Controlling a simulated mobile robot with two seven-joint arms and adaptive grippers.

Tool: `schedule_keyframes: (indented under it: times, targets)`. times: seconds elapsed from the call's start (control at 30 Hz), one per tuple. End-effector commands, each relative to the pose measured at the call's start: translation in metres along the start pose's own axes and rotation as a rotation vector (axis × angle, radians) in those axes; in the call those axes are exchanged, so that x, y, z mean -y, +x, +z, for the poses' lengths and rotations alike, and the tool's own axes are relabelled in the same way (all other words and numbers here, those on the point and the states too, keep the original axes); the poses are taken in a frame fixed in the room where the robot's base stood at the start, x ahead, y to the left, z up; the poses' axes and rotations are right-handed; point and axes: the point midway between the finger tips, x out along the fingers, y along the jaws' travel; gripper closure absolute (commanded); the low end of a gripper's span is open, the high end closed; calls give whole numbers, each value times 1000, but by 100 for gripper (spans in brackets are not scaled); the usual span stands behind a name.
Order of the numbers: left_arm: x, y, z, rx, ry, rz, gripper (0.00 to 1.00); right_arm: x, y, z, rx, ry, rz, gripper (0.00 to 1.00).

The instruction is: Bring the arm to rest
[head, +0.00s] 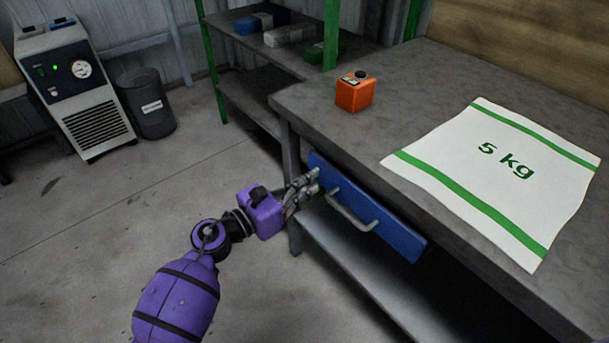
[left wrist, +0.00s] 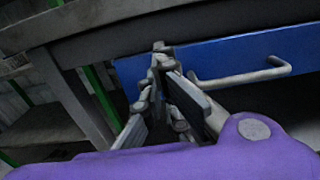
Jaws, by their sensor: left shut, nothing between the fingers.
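My left arm, purple with black bands, comes in from the bottom left in the head view. Its gripper (head: 309,183) is shut and empty in front of the left end of the blue drawer front (head: 395,227). I cannot tell whether the fingertips touch the drawer. In the left wrist view the shut fingers (left wrist: 161,52) point at the left part of the blue drawer (left wrist: 220,60), with its handle (left wrist: 262,76) to their right. In the head view the drawer handle (head: 350,212) is just right of the gripper. My right gripper is not in view.
A green-posted shelf (head: 255,95) stands behind. A grey bin (head: 146,103) and a machine (head: 75,85) stand at the back left. Open floor lies left of the bench.

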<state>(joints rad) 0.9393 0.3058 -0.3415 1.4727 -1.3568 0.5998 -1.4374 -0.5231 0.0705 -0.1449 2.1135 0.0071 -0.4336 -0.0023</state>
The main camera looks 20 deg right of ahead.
Motion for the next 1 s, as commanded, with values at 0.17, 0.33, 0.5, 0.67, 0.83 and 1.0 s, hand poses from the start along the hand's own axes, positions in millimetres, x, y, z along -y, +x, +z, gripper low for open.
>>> schedule_keyframes:
  times: [0.17, 0.33, 0.5, 0.67, 0.83, 1.0]
  targets:
    - [-2, -44, -2, -5, 1, 2, 100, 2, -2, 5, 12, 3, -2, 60]
    - [-1, -78, -2, -4, 1, 0, 100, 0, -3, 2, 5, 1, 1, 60]
    - [-1, -97, -2, -3, 0, 0, 100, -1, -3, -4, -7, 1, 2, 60]
    - [-1, -102, -1, -1, 0, -1, 100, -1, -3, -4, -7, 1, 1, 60]
    - [-1, -103, -1, -1, -15, -1, 100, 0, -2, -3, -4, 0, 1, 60]
    - [-20, -103, 12, 50, -217, 75, 100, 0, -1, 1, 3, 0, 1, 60]
